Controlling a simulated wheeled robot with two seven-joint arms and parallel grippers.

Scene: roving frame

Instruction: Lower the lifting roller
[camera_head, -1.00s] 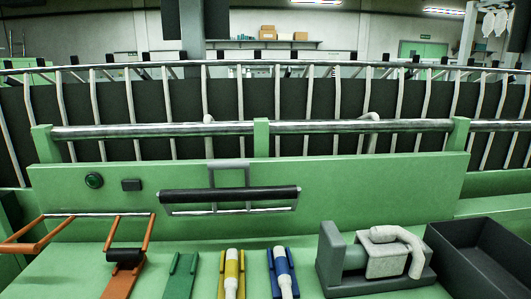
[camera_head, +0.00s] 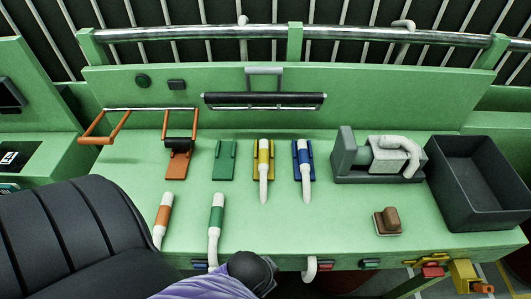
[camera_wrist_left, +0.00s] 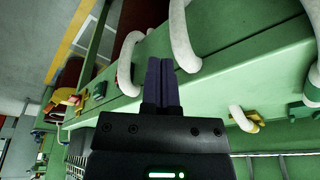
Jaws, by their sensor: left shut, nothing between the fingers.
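The lifting roller, a black cylinder (camera_head: 264,99) with a grey bracket above it, lies horizontal across the upright green back panel (camera_head: 380,100) in the head view. In the left wrist view my left gripper (camera_wrist_left: 161,82) shows two dark fingers pressed together, with nothing between them. They are beside the green bench edge and white curved handles (camera_wrist_left: 185,35), apart from the roller, which I cannot make out in that view. In the head view a purple and black shape shows at the bottom, but no fingertips can be made out. My right gripper is in neither view.
Orange, green, yellow and blue holders (camera_head: 225,160) line the bench, and two loose sticks lie in front. A grey machine (camera_head: 345,160), a brown-topped block (camera_head: 388,221) and a black bin (camera_head: 450,185) are on the right. A black ribbed shape covers the lower left.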

